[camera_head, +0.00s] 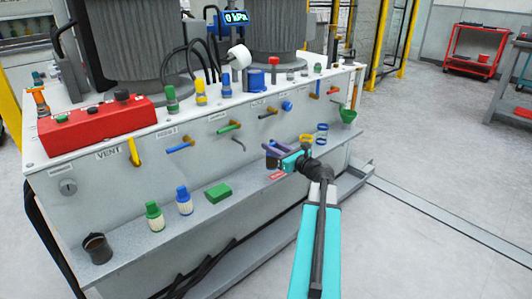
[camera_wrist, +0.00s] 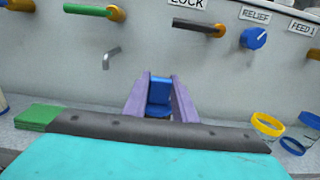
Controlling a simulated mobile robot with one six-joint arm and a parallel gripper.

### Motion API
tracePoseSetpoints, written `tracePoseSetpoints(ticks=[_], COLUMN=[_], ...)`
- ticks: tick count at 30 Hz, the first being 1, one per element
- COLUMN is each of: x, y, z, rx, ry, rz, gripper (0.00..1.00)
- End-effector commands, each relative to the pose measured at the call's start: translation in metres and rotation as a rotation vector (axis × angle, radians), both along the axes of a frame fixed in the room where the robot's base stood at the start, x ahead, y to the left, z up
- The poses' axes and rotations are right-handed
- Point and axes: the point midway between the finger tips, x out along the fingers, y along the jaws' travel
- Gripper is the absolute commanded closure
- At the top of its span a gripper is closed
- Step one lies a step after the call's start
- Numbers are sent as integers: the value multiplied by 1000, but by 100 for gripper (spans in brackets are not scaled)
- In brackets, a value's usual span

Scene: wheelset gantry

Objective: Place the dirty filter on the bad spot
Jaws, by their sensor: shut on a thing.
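My gripper (camera_head: 273,155) is at the front of the machine, above the right part of its lower shelf. In the wrist view its purple fingers (camera_wrist: 160,100) are shut on a blue-capped thing (camera_wrist: 159,93), which looks like a filter. Its lower part is hidden, so I cannot see dirt on it. In the head view the gripper hides it. Green-capped (camera_head: 154,217) and blue-capped (camera_head: 184,202) pale filters stand upright on the shelf to the left.
A green block (camera_head: 218,193) lies on the shelf between those filters and my gripper. A dark cup (camera_head: 97,248) is at the far left. Yellow (camera_head: 306,140) and blue (camera_head: 322,132) ring-topped containers stand right of the gripper. Valve handles stick out from the panel (camera_head: 205,150) above.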

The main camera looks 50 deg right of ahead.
Motion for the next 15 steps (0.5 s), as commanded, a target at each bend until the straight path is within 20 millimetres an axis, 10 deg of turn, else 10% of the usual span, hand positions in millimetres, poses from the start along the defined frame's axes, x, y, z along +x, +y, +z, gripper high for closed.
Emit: tracePoseSetpoints(ticks=[15], x=[37], y=[-13], z=[-4], rx=[1], ry=[0], rz=[2], gripper=[100])
